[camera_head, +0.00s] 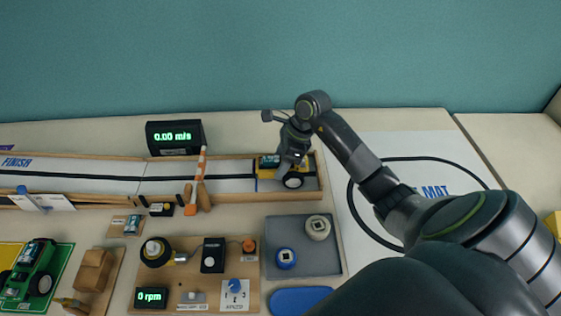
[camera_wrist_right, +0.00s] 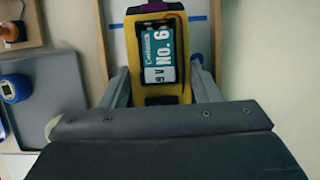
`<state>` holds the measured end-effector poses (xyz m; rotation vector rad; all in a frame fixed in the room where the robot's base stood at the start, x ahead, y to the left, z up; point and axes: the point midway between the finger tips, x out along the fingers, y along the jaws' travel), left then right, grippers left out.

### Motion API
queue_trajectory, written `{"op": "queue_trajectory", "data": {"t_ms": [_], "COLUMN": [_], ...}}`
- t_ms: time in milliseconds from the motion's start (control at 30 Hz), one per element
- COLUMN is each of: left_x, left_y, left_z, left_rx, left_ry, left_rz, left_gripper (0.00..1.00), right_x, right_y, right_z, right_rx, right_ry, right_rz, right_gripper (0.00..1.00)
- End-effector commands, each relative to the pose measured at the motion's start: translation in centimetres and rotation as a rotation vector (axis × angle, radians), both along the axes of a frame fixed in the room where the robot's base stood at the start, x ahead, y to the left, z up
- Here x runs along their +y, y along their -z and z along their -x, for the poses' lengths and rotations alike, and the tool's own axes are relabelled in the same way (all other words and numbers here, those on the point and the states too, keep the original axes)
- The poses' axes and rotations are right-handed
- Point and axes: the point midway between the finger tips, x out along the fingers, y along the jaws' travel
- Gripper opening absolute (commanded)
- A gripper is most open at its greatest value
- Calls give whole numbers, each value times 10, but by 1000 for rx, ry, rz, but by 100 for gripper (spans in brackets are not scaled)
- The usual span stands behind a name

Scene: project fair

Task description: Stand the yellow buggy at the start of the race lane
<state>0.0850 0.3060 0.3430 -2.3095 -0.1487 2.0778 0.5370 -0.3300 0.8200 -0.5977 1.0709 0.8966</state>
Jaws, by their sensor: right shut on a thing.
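The yellow buggy (camera_head: 268,161) is at the right end of the race lane (camera_head: 225,184), inside the wooden side rails, by the blue line. In the right wrist view the buggy (camera_wrist_right: 187,90) carries a teal and black battery marked "NO. 6". My right gripper (camera_head: 290,165) comes down over the buggy and is shut on it, with one finger on each side in the wrist view (camera_wrist_right: 160,88). I cannot tell whether the wheels touch the lane floor. My left gripper is not in view.
A speed display (camera_head: 174,137) reading 0.00 m/s stands behind the lane. A grey tray (camera_head: 271,237) with two spools lies in front. A green buggy (camera_head: 35,262) sits far left.

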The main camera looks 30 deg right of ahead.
Motion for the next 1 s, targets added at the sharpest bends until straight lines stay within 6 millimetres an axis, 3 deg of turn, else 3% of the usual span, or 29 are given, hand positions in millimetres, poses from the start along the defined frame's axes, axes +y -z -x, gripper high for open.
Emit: {"op": "queue_trajectory", "data": {"t_ms": [233, 267, 433, 767, 1000], "left_x": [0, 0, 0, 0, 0], "left_y": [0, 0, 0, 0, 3], "left_z": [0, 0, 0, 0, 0], "left_rx": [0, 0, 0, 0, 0], "left_ry": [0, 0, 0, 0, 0], "left_rz": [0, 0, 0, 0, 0], "left_gripper": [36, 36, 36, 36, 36], "right_x": [0, 0, 0, -1, -15], "right_y": [-1, -1, -1, -2, -36], "right_z": [0, 0, 0, 0, 7], "right_rx": [-2, -2, -1, 0, -5], "right_ry": [0, 0, -1, 0, 0], "right_rz": [0, 0, 1, 1, 8], "right_gripper": [40, 59, 81, 82, 82]}}
